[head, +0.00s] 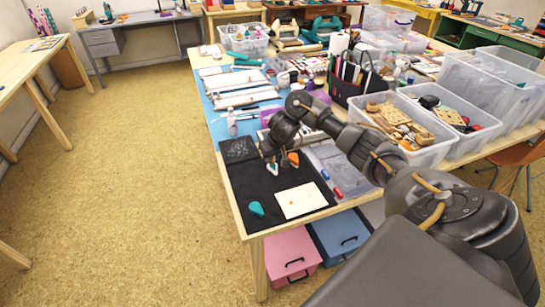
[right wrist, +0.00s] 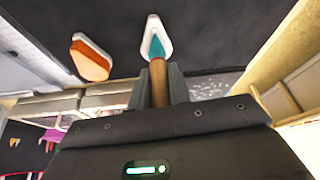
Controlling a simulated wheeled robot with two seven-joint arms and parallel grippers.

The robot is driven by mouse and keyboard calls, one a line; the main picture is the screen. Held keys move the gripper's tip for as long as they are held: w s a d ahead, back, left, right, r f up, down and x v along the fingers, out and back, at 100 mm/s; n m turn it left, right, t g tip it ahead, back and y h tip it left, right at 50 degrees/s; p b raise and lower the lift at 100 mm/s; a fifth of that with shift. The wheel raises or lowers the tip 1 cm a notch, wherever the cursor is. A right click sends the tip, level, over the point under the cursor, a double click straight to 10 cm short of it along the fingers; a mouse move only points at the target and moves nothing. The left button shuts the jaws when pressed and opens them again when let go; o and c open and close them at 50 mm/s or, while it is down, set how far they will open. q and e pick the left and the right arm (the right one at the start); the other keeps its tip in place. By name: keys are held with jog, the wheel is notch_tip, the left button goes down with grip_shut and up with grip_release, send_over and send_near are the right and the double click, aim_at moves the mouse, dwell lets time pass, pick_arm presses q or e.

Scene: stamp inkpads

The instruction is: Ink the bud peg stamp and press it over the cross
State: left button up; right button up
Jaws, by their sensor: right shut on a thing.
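My right gripper (head: 271,157) is over the black mat (head: 237,185), shut on a wooden peg stamp (right wrist: 158,82). The peg's far end meets the teal pad of a white drop-shaped inkpad (right wrist: 153,35) in the right wrist view; I cannot tell if it touches. This inkpad also shows in the head view (head: 272,169). An orange inkpad (right wrist: 90,60) lies beside it, also in the head view (head: 293,159). A white card (head: 305,203) with a small red mark lies nearer the mat's front edge. The stamp's face is hidden. My left gripper is not in view.
A teal drop-shaped piece (head: 256,209) lies left of the card. A dark slate (head: 238,149) lies at the mat's back left. A blue marker (head: 325,174) and a red marker (head: 338,192) lie to the right. Clear bins (head: 440,153) stand further right.

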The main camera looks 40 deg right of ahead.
jog(key=shift+f, duration=0.55)
dwell(0.9)
jog(key=shift+s+f+p, duration=0.1)
jog(key=shift+f+p, duration=0.05)
jog(key=shift+p, duration=0.25)
dwell(2.2)
dwell(0.4)
jog(key=shift+r+p, duration=0.7)
jog(key=shift+p, duration=0.45)
notch_tip(320, 180, up, 6)
jog(key=p, duration=0.7)
jog(key=shift+f, duration=0.2)
jog(key=shift+f, duration=0.1)
